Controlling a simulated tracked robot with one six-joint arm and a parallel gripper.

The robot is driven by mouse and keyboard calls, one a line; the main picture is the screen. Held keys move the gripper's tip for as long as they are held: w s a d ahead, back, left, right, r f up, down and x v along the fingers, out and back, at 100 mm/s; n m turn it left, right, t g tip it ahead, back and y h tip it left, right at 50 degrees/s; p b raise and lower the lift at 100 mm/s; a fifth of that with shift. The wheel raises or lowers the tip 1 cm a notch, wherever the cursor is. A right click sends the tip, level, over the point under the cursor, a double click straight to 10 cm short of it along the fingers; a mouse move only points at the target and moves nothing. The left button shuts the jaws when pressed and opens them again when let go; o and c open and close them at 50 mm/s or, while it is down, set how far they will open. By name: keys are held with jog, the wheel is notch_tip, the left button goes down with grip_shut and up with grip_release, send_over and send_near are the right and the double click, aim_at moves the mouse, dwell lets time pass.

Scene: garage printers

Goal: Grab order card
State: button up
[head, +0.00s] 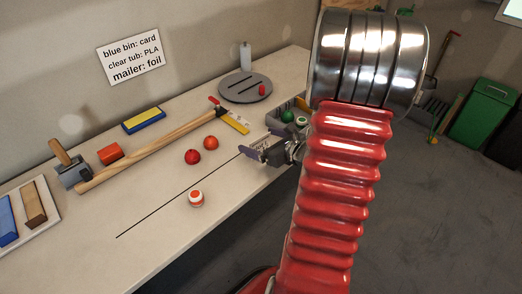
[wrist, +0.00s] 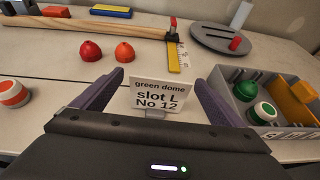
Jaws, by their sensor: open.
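The order card (wrist: 158,96) is a small white card in a stand, reading "green dome / slot L / No 12" in the wrist view. It stands upright on the bench, between the two purple fingers of my gripper (wrist: 159,79). The fingers are open, one on each side of the card, with a visible gap on both sides. In the head view my gripper (head: 264,153) is low over the bench's right part, and the card is mostly hidden there.
A grey bin (wrist: 276,128) with green domes and an orange block stands just right of my gripper. A grey slotted disc (head: 246,87) is behind.

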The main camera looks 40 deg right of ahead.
jog(key=shift+x, duration=2.2)
jog(key=shift+c, duration=0.7)
jog(key=c, duration=1)
jog(key=shift+r, duration=0.15)
notch_tip(320, 180, up, 10)
